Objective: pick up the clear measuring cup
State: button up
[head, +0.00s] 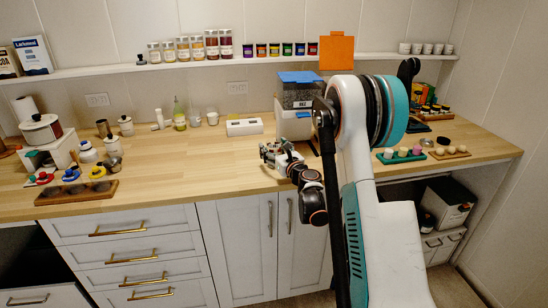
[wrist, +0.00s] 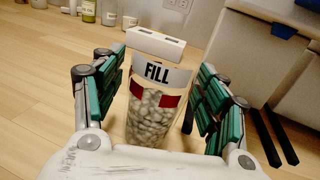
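A clear cup (wrist: 150,122) stands between the fingers in the wrist view. It has a white band marked "FILL", red patches and whitish lumps inside; I take it for the measuring cup. My gripper (wrist: 160,95) is open around it, with green-padded fingers on both sides and small gaps visible. The cup's base is hidden behind the gripper's white body. In the head view my gripper (head: 280,157) is low over the counter, and I cannot make out the cup there.
A white slotted box (head: 244,127) stands just behind the gripper on the wooden counter (head: 190,160). A blue-topped dispenser (head: 298,105) marked "RICE" stands behind and to the right. Bottles (head: 180,118) stand at the back left. The counter left of the gripper is clear.

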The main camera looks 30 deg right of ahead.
jog(key=c, duration=0.7)
jog(key=shift+c, duration=0.2)
